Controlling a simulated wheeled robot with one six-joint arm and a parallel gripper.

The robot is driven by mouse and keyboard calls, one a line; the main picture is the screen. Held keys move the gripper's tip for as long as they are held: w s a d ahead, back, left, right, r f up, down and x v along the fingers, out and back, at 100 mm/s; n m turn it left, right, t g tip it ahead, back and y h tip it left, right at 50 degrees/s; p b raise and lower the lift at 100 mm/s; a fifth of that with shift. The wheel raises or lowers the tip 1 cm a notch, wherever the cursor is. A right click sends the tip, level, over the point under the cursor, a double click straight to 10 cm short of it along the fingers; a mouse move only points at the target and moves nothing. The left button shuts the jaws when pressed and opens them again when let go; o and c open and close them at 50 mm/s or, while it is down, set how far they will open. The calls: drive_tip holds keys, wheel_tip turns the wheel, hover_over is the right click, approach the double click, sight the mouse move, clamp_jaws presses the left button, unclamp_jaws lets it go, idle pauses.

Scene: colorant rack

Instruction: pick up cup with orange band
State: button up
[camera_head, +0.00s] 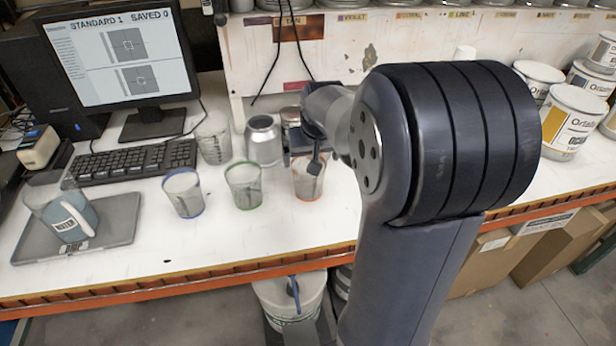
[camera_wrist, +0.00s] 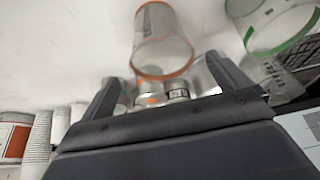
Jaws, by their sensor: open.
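The clear cup with the orange band (camera_head: 309,184) stands on the white bench in the head view, partly hidden by my gripper. In the wrist view, this cup (camera_wrist: 158,38) is ahead of the fingers, roughly between their lines, with its orange edge nearest me. My gripper (camera_head: 305,157) is at the cup's upper part in the head view; I cannot tell whether it touches. In the wrist view, my gripper (camera_wrist: 168,84) is open with its two dark fingers apart. The cup does not appear clasped.
The green-banded cup (camera_head: 243,186) and blue-banded cup (camera_head: 184,194) stand to the left. A metal can (camera_head: 263,141) and another clear cup (camera_head: 213,143) are behind them. A keyboard (camera_head: 130,163) and a grey tray (camera_head: 118,232) lie farther left. Bare bench lies in front of the cups.

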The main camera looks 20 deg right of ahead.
drive_tip(key=shift+o, duration=0.2)
drive_tip(key=shift+x, duration=0.8)
drive_tip(key=shift+p+x, duration=0.75)
drive_tip(key=shift+x, duration=2.55)
drive_tip(key=shift+w+a+r, duration=0.1)
drive_tip(key=shift+c, duration=0.2)
drive_tip(key=c, duration=0.8)
